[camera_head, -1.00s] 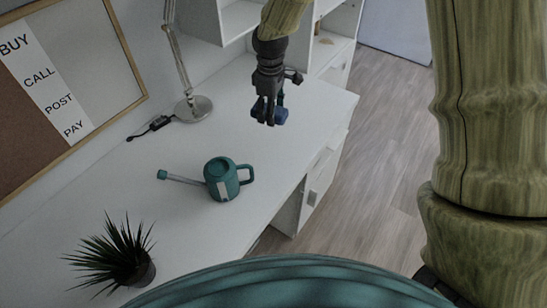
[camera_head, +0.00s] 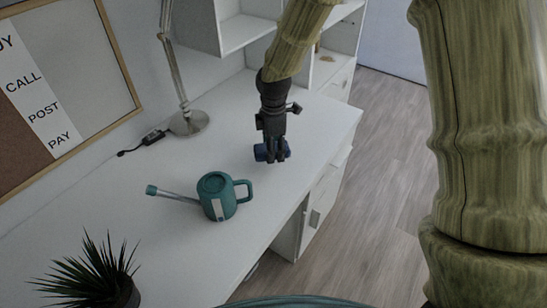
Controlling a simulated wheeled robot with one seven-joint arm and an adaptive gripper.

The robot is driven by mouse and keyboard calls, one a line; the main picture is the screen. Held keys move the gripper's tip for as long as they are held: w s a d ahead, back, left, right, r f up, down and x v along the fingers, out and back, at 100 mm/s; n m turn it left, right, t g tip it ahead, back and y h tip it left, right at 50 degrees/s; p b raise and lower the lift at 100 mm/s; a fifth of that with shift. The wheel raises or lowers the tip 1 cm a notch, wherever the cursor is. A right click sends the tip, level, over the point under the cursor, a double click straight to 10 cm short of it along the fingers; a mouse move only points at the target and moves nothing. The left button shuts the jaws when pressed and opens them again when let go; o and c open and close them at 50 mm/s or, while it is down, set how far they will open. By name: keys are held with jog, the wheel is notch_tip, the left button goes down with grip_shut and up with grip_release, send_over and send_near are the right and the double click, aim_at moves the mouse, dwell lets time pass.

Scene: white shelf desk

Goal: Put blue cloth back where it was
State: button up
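My gripper points down over the right part of the white desk (camera_head: 225,260), behind and to the right of the teal watering can. I cannot tell whether the bundle touches the desk top.
The teal watering can (camera_head: 217,197) stands mid-desk, its spout to the left. A spiky potted plant (camera_head: 92,273) is at the front left. A lamp base (camera_head: 188,123) and a black cable connector (camera_head: 152,136) lie near the wall. White shelves (camera_head: 240,30) stand behind my arm.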

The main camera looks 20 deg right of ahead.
jog(key=shift+f, duration=2)
jog(key=shift+s, duration=0.1)
jog(key=o, duration=1)
jog(key=shift+f, duration=0.1)
notch_tip(320, 180, up, 12)
jog(key=shift+r, duration=0.15)
